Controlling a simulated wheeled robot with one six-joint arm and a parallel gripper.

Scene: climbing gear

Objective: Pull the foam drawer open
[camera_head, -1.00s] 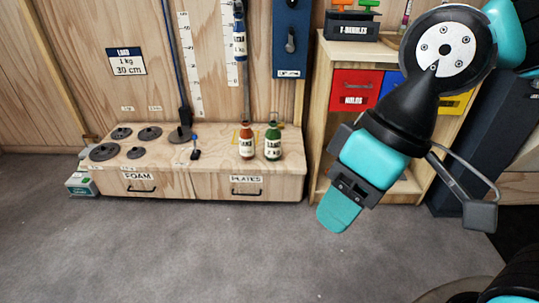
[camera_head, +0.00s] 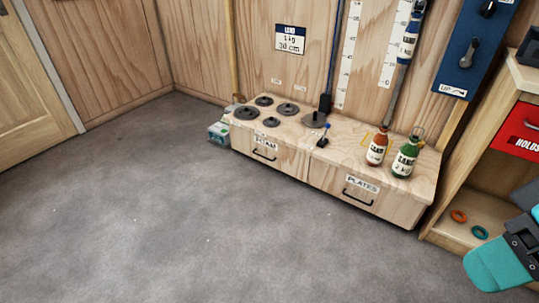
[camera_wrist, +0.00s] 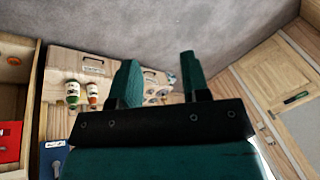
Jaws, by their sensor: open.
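The foam drawer (camera_head: 262,150) is the left drawer of a low wooden bench, with a FOAM label and a black bar handle (camera_head: 264,156). Its front looks flush with the bench, so it appears shut. My gripper (camera_head: 497,271) shows only in part at the lower right edge of the head view, well to the right of the drawer and apart from it. In the wrist view my gripper (camera_wrist: 160,80) has its two teal fingers spread, with nothing between them. The bench (camera_wrist: 65,60) lies beyond the fingers there, upside down.
The PLATES drawer (camera_head: 350,192) is right of the foam drawer. Black weight discs (camera_head: 287,109), a red bottle (camera_head: 377,150) and a green bottle (camera_head: 404,160) stand on the bench top. The grey floor (camera_head: 190,220) in front is clear.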

